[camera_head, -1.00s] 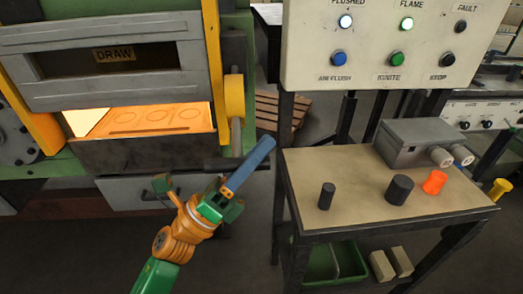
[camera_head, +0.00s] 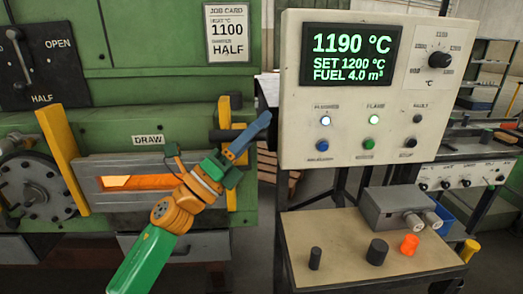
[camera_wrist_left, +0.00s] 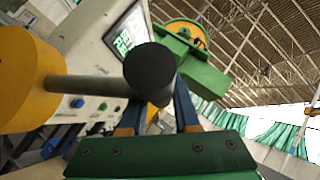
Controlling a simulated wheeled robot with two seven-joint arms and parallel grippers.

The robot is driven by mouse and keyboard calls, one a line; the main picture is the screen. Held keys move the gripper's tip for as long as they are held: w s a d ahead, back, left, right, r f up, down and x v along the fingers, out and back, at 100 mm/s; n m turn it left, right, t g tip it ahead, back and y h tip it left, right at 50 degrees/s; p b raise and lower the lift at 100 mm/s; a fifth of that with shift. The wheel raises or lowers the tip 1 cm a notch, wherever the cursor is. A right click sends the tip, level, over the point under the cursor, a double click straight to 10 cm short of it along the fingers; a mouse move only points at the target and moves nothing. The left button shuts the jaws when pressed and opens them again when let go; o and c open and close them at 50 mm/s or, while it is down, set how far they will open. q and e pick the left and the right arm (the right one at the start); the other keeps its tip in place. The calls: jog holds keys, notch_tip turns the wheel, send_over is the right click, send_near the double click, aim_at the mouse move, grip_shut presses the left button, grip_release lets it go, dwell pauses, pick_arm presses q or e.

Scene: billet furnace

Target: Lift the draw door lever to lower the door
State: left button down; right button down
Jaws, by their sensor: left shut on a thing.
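The draw door lever's dark handle (camera_head: 223,134) is at the right of the door, beside a yellow upright. My left gripper (camera_head: 258,126) reaches up to this handle, with its blue fingers pointing up and right. In the left wrist view, the lever's rod (camera_wrist_left: 85,88) runs from a yellow hub to a black round end (camera_wrist_left: 149,70), and my left gripper (camera_wrist_left: 163,110) is shut on the handle. My right gripper is not in view.
A control panel (camera_head: 290,100) reading 1190 °C stands to the right. Below it, a bench (camera_head: 330,245) bears dark cylinders (camera_head: 377,251), an orange piece (camera_head: 410,244) and a grey box (camera_head: 395,208). A gap lies between furnace and bench.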

pick_arm(q)
jog(key=shift+w+a+r, duration=0.15)
jog(key=shift+w+r, duration=0.45)
jog(key=shift+r, duration=0.25)
jog(key=shift+r, duration=0.1)
jog(key=c, duration=0.7)
grip_release()
jog(key=shift+r, duration=0.1)
jog(key=shift+c, duration=0.2)
jog(key=shift+o, duration=0.4)
jog(key=shift+d, duration=0.25)
jog(key=shift+w+f, duration=0.25)
